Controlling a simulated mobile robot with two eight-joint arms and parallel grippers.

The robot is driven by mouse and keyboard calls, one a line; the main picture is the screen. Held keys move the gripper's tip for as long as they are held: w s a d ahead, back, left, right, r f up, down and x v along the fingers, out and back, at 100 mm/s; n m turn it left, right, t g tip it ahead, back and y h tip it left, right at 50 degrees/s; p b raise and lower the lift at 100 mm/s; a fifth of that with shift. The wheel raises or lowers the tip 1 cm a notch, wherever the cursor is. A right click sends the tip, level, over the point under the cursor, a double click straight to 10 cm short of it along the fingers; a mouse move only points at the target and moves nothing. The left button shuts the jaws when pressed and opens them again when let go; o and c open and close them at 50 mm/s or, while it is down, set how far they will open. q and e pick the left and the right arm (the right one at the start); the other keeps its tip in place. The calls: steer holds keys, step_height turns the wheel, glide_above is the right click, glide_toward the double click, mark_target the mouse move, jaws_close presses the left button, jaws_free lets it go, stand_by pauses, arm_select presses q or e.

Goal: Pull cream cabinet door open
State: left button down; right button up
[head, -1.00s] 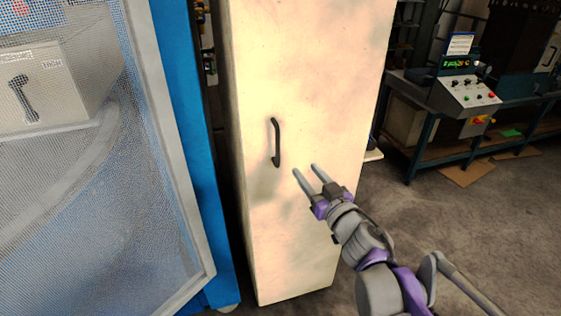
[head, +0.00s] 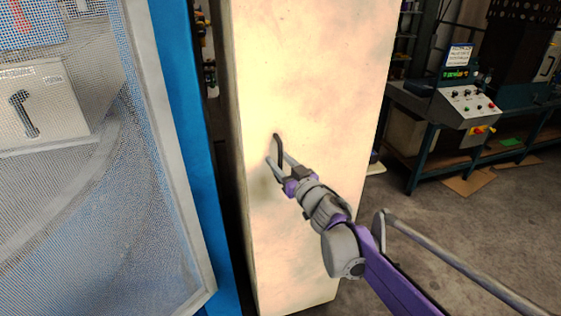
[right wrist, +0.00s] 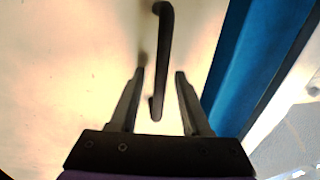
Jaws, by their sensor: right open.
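The cream cabinet door (head: 315,90) stands shut, tall and upright, in the middle of the head view. Its dark bar handle (head: 277,145) is upright near the door's left side. My right gripper (head: 276,160) is open at the handle's lower part, with its fingers pointing at the door. In the right wrist view the handle (right wrist: 161,60) runs between the two open fingers (right wrist: 160,75), with a gap on each side. Whether the fingertips touch the door cannot be told. My left gripper is not in view.
A blue-framed mesh panel (head: 100,180) stands close on the left of the cabinet. A control console (head: 465,103) on a dark green bench stands at the right. Flat cardboard pieces (head: 467,181) lie on the floor there. Bare floor (head: 440,230) is open right of the cabinet.

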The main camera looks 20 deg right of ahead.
jaws_close()
stand_by(1.4)
